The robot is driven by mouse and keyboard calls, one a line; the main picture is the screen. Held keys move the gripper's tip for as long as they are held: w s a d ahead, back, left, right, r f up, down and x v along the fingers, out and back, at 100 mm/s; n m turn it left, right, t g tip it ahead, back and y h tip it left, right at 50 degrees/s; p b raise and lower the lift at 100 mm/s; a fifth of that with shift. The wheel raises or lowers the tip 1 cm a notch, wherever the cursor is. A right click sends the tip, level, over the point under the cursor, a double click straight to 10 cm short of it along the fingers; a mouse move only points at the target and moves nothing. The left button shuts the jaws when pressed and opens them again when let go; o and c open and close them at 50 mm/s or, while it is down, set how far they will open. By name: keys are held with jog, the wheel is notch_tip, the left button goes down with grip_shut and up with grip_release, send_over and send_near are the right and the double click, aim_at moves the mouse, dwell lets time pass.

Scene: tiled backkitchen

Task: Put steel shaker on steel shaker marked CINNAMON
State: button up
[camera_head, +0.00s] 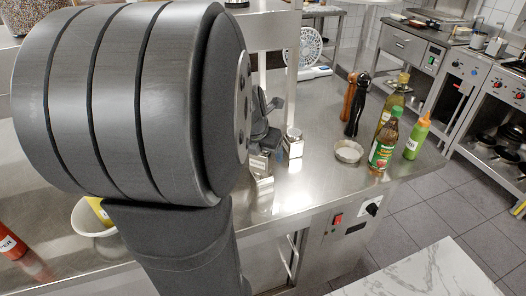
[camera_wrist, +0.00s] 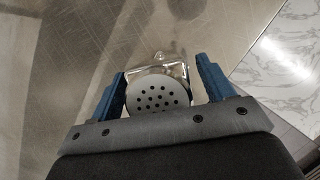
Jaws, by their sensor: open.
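A steel shaker (camera_head: 260,165) with a pale label stands on the steel counter, just below my gripper (camera_head: 266,132) in the head view. A second labelled steel shaker (camera_head: 294,146) stands a little to its right, clear of the fingers. I cannot read for certain which label says CINNAMON. In the wrist view, a round perforated steel lid (camera_wrist: 158,92) lies between the blue fingers of my gripper (camera_wrist: 160,70), with a shiny squarish edge beyond it. My gripper is open, with a finger on either side of the lid. My arm hides part of the counter.
Right of the shakers stand a small bowl (camera_head: 348,151), two pepper mills (camera_head: 355,105), an oil bottle (camera_head: 393,103), a red-labelled bottle (camera_head: 384,145) and a green squeeze bottle (camera_head: 417,138). A white bowl (camera_head: 88,222) and red bottle (camera_head: 12,244) are at left. A fan (camera_head: 309,48) stands behind.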

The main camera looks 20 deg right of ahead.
jog(key=v, duration=1.2)
jog(key=x, duration=1.2)
jog(key=shift+f, duration=0.2)
notch_tip(320, 180, up, 3)
jog(key=shift+f, duration=0.2)
jog(key=shift+r, duration=0.6)
jog(key=shift+f, duration=0.1)
